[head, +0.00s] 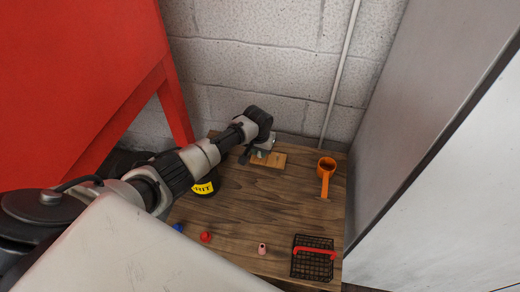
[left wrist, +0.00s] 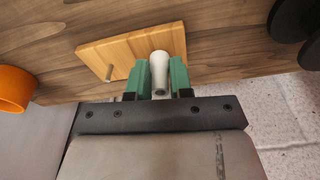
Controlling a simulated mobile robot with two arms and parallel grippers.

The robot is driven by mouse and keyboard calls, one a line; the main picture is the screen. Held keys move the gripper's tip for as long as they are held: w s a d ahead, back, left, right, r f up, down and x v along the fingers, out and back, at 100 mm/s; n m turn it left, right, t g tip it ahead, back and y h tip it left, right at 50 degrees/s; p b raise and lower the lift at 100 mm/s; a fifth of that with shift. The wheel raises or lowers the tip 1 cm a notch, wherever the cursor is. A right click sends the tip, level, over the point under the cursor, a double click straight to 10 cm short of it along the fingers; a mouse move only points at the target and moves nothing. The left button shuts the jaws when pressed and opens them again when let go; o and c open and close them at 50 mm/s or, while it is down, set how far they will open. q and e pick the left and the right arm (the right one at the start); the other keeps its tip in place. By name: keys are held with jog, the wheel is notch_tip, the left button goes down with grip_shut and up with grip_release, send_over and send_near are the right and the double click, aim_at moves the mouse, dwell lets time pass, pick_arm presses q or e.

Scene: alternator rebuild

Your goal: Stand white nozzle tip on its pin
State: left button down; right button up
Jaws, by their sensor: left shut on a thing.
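The white nozzle tip (left wrist: 160,75) is between the green fingers of my left gripper (left wrist: 161,68) in the left wrist view, and the gripper is shut on it. A wooden board (left wrist: 122,50) lies just beyond the fingers. A short pin (left wrist: 108,72) stands on the board, to the left of the nozzle tip and apart from it. In the head view my left gripper (head: 262,149) is over the board (head: 277,160) at the back of the table; the nozzle tip is too small to make out there. My right gripper is not in view.
An orange cup with a handle (head: 326,173) stands on the wooden table (head: 240,210) at right. A black wire basket (head: 313,268) with a red handle, a pink piece (head: 262,249), a red piece (head: 205,237) and a blue piece (head: 178,228) are nearer. The middle is clear.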

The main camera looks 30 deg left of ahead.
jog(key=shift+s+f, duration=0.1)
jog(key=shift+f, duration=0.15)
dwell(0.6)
pick_arm(q)
jog(key=c, duration=1.3)
grip_release()
jog(key=shift+c, duration=0.2)
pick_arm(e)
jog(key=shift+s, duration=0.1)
pick_arm(q)
jog(key=shift+r+p, duration=0.15)
jog(key=shift+p, duration=0.15)
jog(key=shift+r, duration=0.1)
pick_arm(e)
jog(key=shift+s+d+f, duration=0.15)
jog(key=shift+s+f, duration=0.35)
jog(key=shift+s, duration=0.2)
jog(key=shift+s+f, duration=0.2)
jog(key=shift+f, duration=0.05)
pick_arm(q)
jog(key=shift+r+p, duration=0.15)
jog(key=shift+p, duration=0.15)
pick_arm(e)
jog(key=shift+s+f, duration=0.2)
pick_arm(q)
jog(key=shift+r, duration=0.15)
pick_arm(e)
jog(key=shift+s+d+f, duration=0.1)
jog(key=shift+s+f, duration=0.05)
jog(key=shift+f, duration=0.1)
